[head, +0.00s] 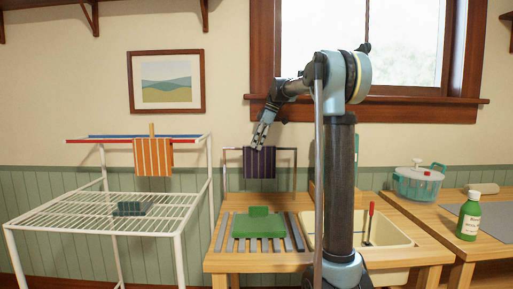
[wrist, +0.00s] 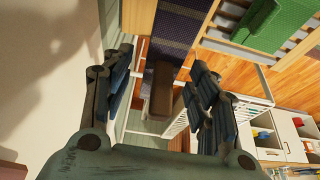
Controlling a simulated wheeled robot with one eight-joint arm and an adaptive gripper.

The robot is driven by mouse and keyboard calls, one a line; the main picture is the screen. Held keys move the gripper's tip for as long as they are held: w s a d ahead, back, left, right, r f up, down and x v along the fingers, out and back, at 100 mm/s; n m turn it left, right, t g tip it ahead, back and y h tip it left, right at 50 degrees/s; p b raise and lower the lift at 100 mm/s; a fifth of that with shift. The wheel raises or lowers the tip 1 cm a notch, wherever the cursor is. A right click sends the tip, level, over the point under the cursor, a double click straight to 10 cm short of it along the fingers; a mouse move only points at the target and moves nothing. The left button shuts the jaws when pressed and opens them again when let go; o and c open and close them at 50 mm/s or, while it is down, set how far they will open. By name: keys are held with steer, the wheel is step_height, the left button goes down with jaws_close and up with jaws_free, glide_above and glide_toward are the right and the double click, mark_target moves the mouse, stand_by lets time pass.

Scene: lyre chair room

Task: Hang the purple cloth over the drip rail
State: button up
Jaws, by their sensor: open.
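The purple cloth (head: 259,163), dark with thin lighter stripes, hangs over the top bar of the drip rail (head: 233,149) behind the slatted counter. It also shows at the top of the wrist view (wrist: 178,30). My gripper (head: 258,142) points down just above the cloth's top edge. In the wrist view my gripper (wrist: 160,62) has its fingers spread apart, with a brown block-like tab (wrist: 162,90) seen between them. The fingers do not appear closed on it. Whether they touch it cannot be told. The cloth's back side is hidden.
A white wire rack (head: 75,207) at left carries an orange striped cloth (head: 152,157) and a dark green block (head: 130,208). A green folded item (head: 258,225) lies on the slats. A sink (head: 385,233), pot (head: 416,184) and green bottle (head: 468,218) stand at right.

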steer(key=v, duration=1.1)
steer(key=shift+f, duration=0.1)
